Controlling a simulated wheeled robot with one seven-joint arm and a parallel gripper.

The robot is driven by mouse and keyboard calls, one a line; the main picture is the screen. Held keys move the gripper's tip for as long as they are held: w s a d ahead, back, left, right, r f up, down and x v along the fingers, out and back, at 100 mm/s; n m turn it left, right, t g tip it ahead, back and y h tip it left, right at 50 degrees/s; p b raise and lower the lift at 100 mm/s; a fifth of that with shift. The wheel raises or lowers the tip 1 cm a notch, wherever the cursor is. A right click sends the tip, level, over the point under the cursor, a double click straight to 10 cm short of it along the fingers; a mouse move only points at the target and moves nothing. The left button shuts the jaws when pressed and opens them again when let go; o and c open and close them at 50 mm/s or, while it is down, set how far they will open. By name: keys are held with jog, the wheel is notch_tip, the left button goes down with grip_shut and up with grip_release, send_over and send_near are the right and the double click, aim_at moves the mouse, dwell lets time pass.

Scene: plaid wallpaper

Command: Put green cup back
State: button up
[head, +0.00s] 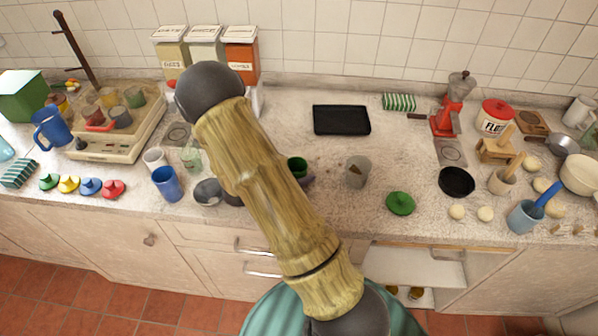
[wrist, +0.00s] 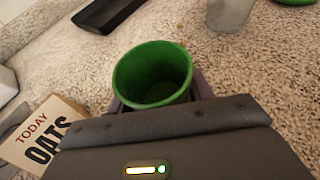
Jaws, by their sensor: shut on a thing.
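The green cup (wrist: 152,75) is held upright between the fingers of my gripper (wrist: 158,100) in the wrist view, its open mouth facing up and its inside empty. My gripper is shut on it. In the head view, only part of the green cup (head: 297,166) shows beside my arm, which hides the rest. I cannot tell whether its base touches the counter. A tray-like toy machine (head: 115,140) at the left holds several coloured cups, one of them dark green.
A black tray (head: 341,120) lies behind the cup and a grey cup (head: 357,171) stands to its right. A green lid (head: 400,203) lies near the front edge. A blue cup (head: 167,184) and a clear glass (head: 191,156) stand left of my arm. An oats box (wrist: 45,135) is close to my gripper.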

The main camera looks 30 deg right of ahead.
jog(key=o, duration=1)
jog(key=shift+s+d+f, duration=0.1)
jog(key=shift+s+d, duration=0.05)
jog(key=shift+d, duration=0.1)
jog(key=shift+a+r, duration=0.1)
jog(key=shift+r, duration=0.15)
jog(key=shift+a, duration=0.35)
jog(key=v, duration=0.6)
jog(key=shift+a+r+b, duration=0.25)
jog(key=shift+a+b, duration=0.05)
jog(key=shift+b, duration=0.05)
